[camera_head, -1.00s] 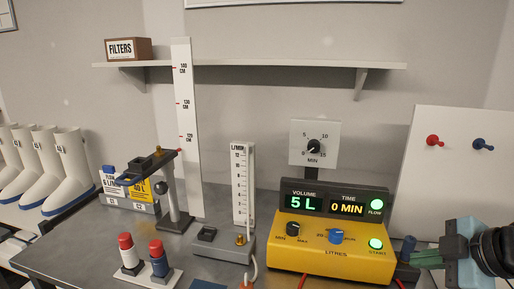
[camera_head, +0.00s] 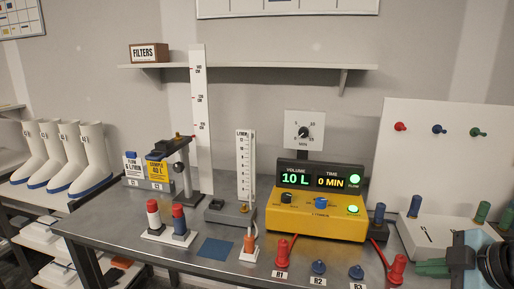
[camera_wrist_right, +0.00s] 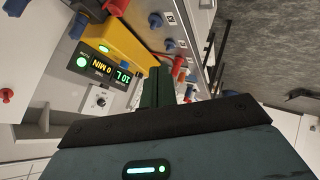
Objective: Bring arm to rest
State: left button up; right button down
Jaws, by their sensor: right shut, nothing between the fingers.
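My right gripper (camera_head: 430,268) is at the lower right of the head view, low over the front right of the bench (camera_head: 110,226). Its green fingers point left. They are shut with nothing between them. The right wrist view shows the same closed green fingers (camera_wrist_right: 158,88) beside the yellow meter. My left gripper is not in view. The yellow meter (camera_head: 318,222) stands behind and to the left of my right gripper, apart from it. Its display reads 10 L and 0 MIN, with green lamps lit.
Red peg R1 (camera_head: 281,253), blue pegs R2 (camera_head: 319,268) and R3 (camera_head: 356,272), and a red peg (camera_head: 397,268) stand near my gripper. A white box (camera_head: 428,236) with coloured plugs is behind it. A flow tube (camera_head: 245,170) stands left of the meter. White boots are far left.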

jog(key=s+d+f+m+p, duration=0.1)
jog(key=s+d+f+m, duration=0.15)
jog(key=f, duration=0.55)
jog(key=s+d+f+m+t, duration=0.1)
jog(key=s+f+m, duration=0.1)
jog(key=s+f, duration=0.35)
jog(key=s+d+f+m+p, duration=0.1)
jog(key=s+d+f+m, duration=0.1)
jog(key=f, duration=0.7)
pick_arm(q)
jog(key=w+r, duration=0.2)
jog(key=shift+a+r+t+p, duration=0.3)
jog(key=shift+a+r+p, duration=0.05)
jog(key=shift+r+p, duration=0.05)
pick_arm(e)
jog(key=s+a+f+m+h, duration=0.2)
jog(key=s+a+f+m, duration=0.3)
jog(key=s+a+f, duration=1)
jog(key=s+a, duration=0.2)
jog(key=s, duration=0.1)
jog(key=shift+a+g+h, duration=0.15)
jog(key=shift+g+h, duration=0.15)
